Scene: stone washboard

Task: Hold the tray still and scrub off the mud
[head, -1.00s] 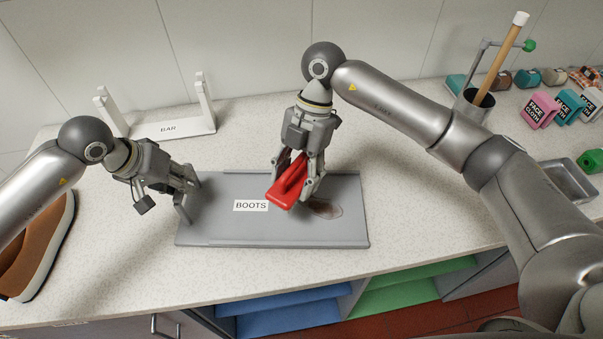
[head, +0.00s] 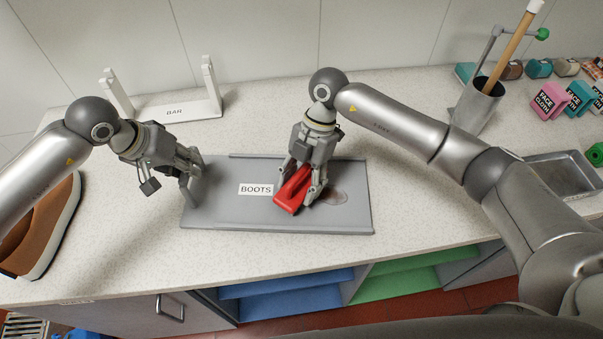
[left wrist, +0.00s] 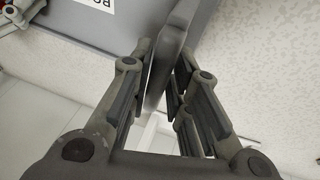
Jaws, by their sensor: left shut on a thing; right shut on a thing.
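The grey tray (head: 222,215), labelled BOOTS, lies flat on the counter. A brown mud patch (head: 335,197) is on its right half. My left gripper (head: 190,182) is shut on the upright handle at the tray's left end; the left wrist view shows the fingers (left wrist: 160,95) on both sides of that grey handle. My right gripper (head: 301,190) is shut on a red brush (head: 291,193) and holds it down at the tray, just left of the visible mud. The brush and fingers may hide part of the mud. Whether the brush's underside touches the tray cannot be seen.
A white stand marked BAR (head: 176,111) is behind the tray. A metal holder with a wooden stick (head: 475,105), face cloth packs (head: 553,100) and a metal basin (head: 568,173) are at right. The counter's front edge is close to the tray.

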